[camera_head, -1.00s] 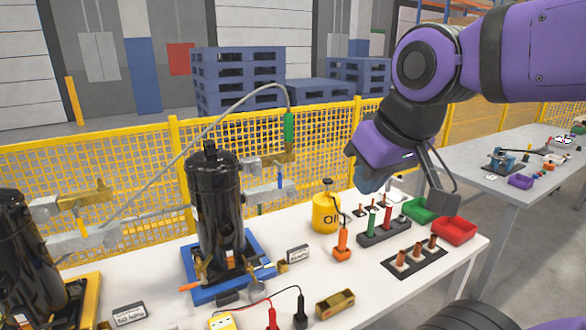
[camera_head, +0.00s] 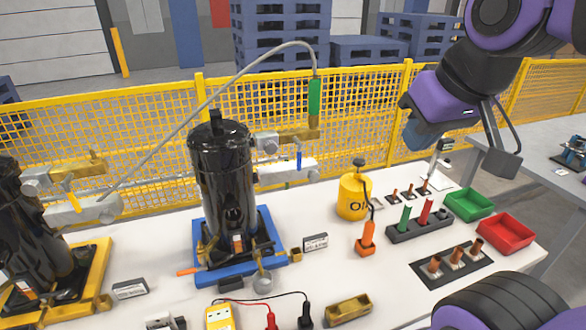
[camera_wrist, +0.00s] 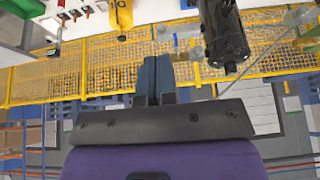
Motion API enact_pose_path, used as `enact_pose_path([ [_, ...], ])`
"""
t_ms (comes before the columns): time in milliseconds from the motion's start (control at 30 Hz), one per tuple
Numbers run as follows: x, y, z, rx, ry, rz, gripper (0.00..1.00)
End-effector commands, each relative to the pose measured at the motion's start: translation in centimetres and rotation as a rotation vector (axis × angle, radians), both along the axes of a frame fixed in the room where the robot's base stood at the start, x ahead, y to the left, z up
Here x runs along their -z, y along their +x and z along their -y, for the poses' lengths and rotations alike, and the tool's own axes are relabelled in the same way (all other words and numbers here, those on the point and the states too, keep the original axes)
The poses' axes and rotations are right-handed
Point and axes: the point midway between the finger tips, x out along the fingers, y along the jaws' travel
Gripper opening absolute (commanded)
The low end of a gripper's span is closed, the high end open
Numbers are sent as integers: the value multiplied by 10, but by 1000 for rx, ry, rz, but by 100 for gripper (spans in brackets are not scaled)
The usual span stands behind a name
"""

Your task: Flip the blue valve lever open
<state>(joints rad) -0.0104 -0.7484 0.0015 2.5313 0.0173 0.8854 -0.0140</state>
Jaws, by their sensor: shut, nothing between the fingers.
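The blue valve lever (camera_head: 299,160) is a small upright blue bar at the fittings right of the middle black compressor (camera_head: 222,180). It is beside a brass fitting (camera_head: 298,135) and a silver pipe piece (camera_head: 285,172). My gripper (camera_head: 417,138) is up and to the right of the lever, apart from it, above the back of the table. In the wrist view, its blue fingers (camera_wrist: 154,78) are together with nothing between them. The compressor (camera_wrist: 224,35) is upside down there; I cannot make out the lever clearly in that view.
A yellow oil can (camera_head: 353,197) stands between the compressor and my arm's side. The yellow mesh fence (camera_head: 365,120) runs behind the table. Green (camera_head: 468,206) and red (camera_head: 506,234) bins are at right.

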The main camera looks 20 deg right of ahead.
Motion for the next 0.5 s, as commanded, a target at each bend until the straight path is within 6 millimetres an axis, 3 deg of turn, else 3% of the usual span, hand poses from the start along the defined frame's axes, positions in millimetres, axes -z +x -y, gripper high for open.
enact_pose_path([
  [167,3,46,-22,-110,33,67,0],
  [500,28,168,-83,-302,39,306,0],
])
